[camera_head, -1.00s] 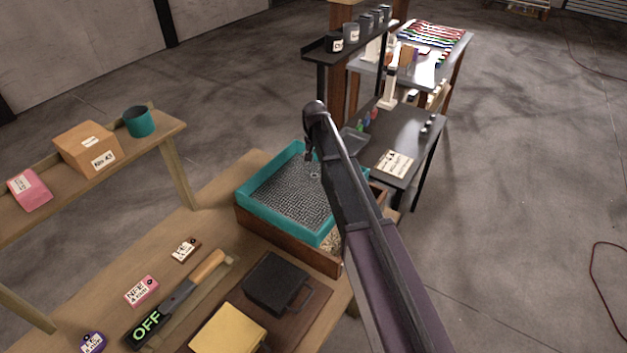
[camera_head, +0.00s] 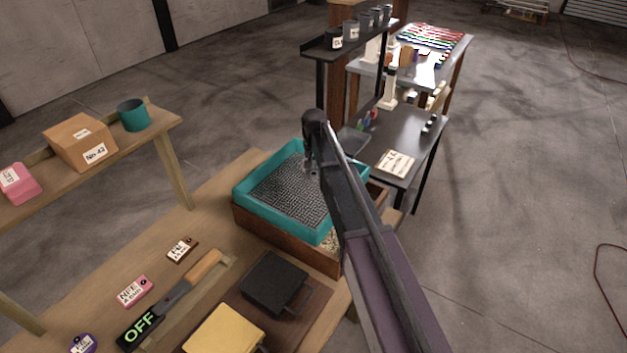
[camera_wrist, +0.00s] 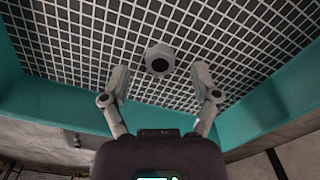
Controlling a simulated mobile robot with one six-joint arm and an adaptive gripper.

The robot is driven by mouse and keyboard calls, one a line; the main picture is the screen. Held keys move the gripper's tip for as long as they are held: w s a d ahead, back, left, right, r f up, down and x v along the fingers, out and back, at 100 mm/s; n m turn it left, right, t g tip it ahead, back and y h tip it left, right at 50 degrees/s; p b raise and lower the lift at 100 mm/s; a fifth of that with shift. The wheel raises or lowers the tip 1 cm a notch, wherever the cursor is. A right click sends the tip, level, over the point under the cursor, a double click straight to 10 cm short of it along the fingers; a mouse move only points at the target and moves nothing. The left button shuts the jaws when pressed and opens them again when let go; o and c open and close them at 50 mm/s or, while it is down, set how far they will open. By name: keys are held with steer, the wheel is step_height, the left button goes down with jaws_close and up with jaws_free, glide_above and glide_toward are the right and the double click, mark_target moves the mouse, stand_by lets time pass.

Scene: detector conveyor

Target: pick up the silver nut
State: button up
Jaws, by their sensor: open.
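The silver nut (camera_wrist: 160,58) is a grey hexagonal piece with a dark hole. In the wrist view it lies on the mesh of the teal sieve (camera_wrist: 60,107), between and slightly beyond my fingertips. My gripper (camera_wrist: 159,80) is open, with one finger to each side of the nut and visible gaps. I cannot tell how high the fingertips are above the mesh. In the head view my gripper (camera_head: 311,168) is over the sieve (camera_head: 257,205), partly hidden by my arm. The nut is not clear in that view.
The sieve rests on a wooden box (camera_head: 285,242) on the workbench (camera_head: 215,225). A black case (camera_head: 272,280), a yellow box (camera_head: 225,330) and a detector wand marked OFF (camera_head: 170,305) lie in front. A dark table (camera_head: 410,140) stands behind right.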

steer(key=shift+f+b, duration=0.4)
steer(key=shift+f, duration=0.25)
jaws_close()
